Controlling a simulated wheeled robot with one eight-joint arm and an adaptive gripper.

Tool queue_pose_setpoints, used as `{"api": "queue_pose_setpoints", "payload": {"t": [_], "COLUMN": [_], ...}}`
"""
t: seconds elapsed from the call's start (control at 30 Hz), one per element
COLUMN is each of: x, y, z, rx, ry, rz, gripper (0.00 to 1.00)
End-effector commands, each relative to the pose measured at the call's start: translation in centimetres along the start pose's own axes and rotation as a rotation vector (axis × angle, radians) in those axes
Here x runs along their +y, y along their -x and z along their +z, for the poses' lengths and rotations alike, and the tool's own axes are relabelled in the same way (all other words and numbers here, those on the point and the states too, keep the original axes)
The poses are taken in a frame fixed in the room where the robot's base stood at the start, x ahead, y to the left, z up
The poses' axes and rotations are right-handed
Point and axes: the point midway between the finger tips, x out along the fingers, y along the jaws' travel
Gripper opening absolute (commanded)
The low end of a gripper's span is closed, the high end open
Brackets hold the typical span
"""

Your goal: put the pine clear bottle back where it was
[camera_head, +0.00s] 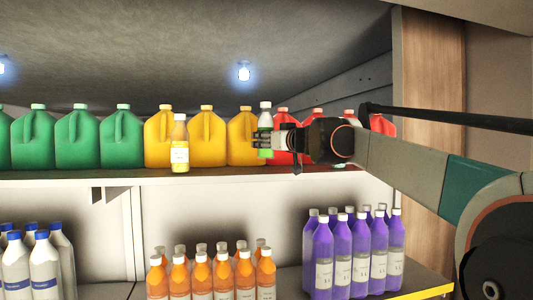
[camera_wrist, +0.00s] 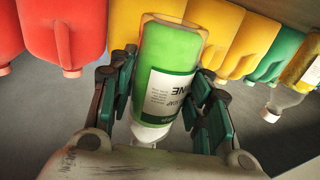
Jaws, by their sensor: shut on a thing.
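The pine bottle (camera_head: 265,145) has a green body, a white label and a pale cap. It is upright in front of the yellow and red jugs on the upper shelf. My gripper (camera_head: 272,142) comes from the right and is shut on it. In the wrist view, which is upside down, the bottle (camera_wrist: 170,80) sits between the two fingers of my gripper (camera_wrist: 165,100), cap toward the bottom of the picture. Its base looks a little higher than the shelf's front edge; I cannot tell whether it touches the shelf.
The upper shelf (camera_head: 80,178) bears green jugs (camera_head: 77,140), yellow jugs (camera_head: 207,138) and red jugs (camera_head: 283,120). Orange bottles (camera_head: 222,275) and purple bottles (camera_head: 342,255) stand below.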

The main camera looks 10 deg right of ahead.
Motion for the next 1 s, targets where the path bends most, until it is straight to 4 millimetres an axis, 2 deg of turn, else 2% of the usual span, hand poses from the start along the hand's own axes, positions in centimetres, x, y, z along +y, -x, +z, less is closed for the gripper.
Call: {"api": "queue_pose_setpoints", "payload": {"t": [0.3, 0.73, 0.77, 0.8, 0.83, 1.0], "x": [0.0, 0.0, 0.0, 0.0, 0.0, 0.0], "y": [0.1, 0.0, 0.0, 0.0, 0.0, 0.0], "z": [3.5, 4.2, 4.2, 4.2, 4.2, 4.1], "rx": [0.000, 0.000, 0.000, 0.000, 0.000, 0.000], "ry": [0.000, 0.000, 0.000, 0.000, 0.000, 0.000], "rz": [0.000, 0.000, 0.000, 0.000, 0.000, 0.000], "gripper": [0.11, 0.11, 0.49, 0.58, 0.65, 0.65]}}
